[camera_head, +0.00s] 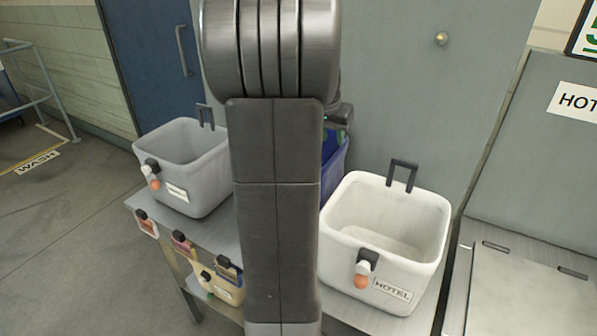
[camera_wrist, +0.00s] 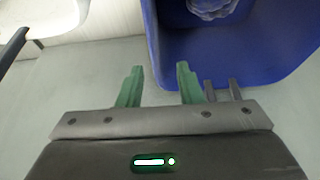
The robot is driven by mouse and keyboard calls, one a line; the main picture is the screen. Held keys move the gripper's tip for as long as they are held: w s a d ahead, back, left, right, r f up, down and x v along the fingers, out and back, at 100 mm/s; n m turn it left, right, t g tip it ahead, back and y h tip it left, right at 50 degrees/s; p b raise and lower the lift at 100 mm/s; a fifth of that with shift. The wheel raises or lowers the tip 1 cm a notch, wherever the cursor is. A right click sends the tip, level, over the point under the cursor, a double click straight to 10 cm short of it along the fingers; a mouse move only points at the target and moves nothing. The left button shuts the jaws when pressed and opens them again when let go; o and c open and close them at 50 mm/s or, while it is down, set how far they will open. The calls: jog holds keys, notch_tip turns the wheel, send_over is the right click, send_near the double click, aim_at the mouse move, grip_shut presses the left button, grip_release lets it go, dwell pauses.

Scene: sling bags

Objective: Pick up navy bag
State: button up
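The navy bag (camera_head: 334,168) stands between the grey and white bags in the head view, mostly hidden behind my arm. In the wrist view the navy bag (camera_wrist: 235,60) fills the upper right, with a crumpled greyish thing (camera_wrist: 212,6) inside. Two short dark prongs (camera_wrist: 221,90), perhaps its handle, show just right of my right finger. In the head view my gripper is mostly hidden behind my arm.
A grey bag (camera_head: 184,185) stands left and a white bag marked HOTEL (camera_head: 400,297) right, both with upright dark handles, on a metal table (camera_head: 135,200). A grey wall (camera_head: 430,110) is close behind. A metal cabinet (camera_head: 540,290) stands at right.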

aim_at(337, 152)
jog(key=x, duration=0.2)
jog(key=p+x, duration=0.1)
jog(key=x, duration=0.2)
jog(key=s+x, duration=0.1)
jog(key=x, duration=0.2)
jog(key=shift+d+f, duration=0.15)
jog(key=shift+d, duration=0.15)
jog(key=shift+w+f, duration=0.15)
jog(key=shift+f, duration=0.15)
jog(key=shift+f, duration=0.25)
grip_shut()
dwell(1.5)
